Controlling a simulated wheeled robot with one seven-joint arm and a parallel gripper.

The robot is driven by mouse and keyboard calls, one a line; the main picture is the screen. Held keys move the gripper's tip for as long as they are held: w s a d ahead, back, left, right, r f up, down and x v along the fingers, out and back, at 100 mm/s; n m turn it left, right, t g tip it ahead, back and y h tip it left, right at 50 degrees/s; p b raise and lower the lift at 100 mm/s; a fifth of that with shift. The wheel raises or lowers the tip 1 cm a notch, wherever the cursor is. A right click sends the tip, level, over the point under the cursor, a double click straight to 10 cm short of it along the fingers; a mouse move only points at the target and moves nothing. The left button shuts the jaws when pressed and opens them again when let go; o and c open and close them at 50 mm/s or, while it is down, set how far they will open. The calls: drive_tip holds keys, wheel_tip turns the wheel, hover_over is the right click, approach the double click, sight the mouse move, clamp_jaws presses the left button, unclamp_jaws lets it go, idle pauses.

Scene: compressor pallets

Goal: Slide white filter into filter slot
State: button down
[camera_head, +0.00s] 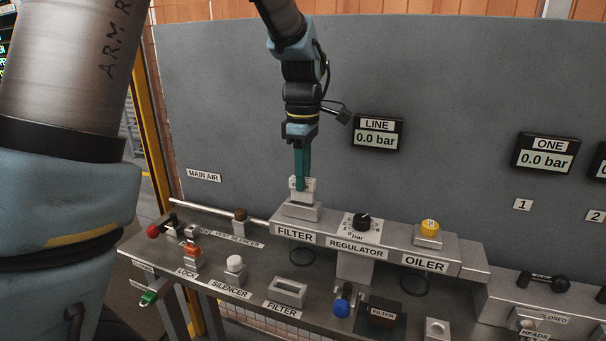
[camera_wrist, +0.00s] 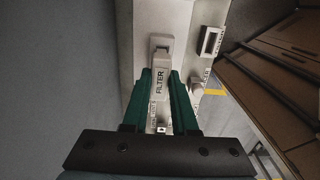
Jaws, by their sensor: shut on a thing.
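The white filter (camera_head: 307,187) is upright between the green fingers of my gripper (camera_head: 302,188), over the raised block (camera_head: 301,212) above the FILTER label. In the wrist view the white filter (camera_wrist: 160,84), lettered FILTER, lies between the fingertips (camera_wrist: 161,76), which are shut on it. Its far end is at the filter slot (camera_wrist: 161,42) in the block. Its lower end appears to meet or enter the slot; I cannot tell how deep it sits. The fingers hide part of the filter in the head view.
An empty FILTER holder (camera_head: 288,291) is on the bench front, with a dark filter block (camera_head: 383,314) to its right. The regulator knob (camera_head: 362,222) and yellow oiler cap (camera_head: 430,227) stand right of the slot. The grey panel (camera_head: 240,110) rises behind.

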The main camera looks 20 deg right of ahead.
drive_tip(key=shift+f+b, duration=0.8)
drive_tip(key=shift+f, duration=0.95)
drive_tip(key=c, duration=0.6)
unclamp_jaws()
drive_tip(key=shift+r, duration=0.15)
wheel_tip(320, 180, up, 11)
drive_tip(key=shift+f+b, duration=0.15)
drive_tip(key=shift+b, duration=0.45)
drive_tip(key=w+a+f+m, duration=0.1)
drive_tip(key=a+f+m, duration=0.1)
drive_tip(key=a+f, duration=0.35)
drive_tip(key=w+a+f+m, duration=0.2)
drive_tip(key=a, duration=0.7)
drive_tip(key=s+a+f+m, duration=0.2)
drive_tip(key=a+f, duration=0.1)
drive_tip(key=a, duration=0.2)
drive_tip(key=s+a+f+m+t, duration=0.1)
drive_tip(key=s+a+f+m, duration=0.1)
drive_tip(key=a, duration=0.3)
drive_tip(key=s+a+f+m, duration=0.2)
drive_tip(key=s+a+f, duration=0.1)
drive_tip(key=a, duration=0.2)
drive_tip(key=shift+a+f+m+t, duration=0.3)
drive_tip(key=shift+a, duration=0.1)
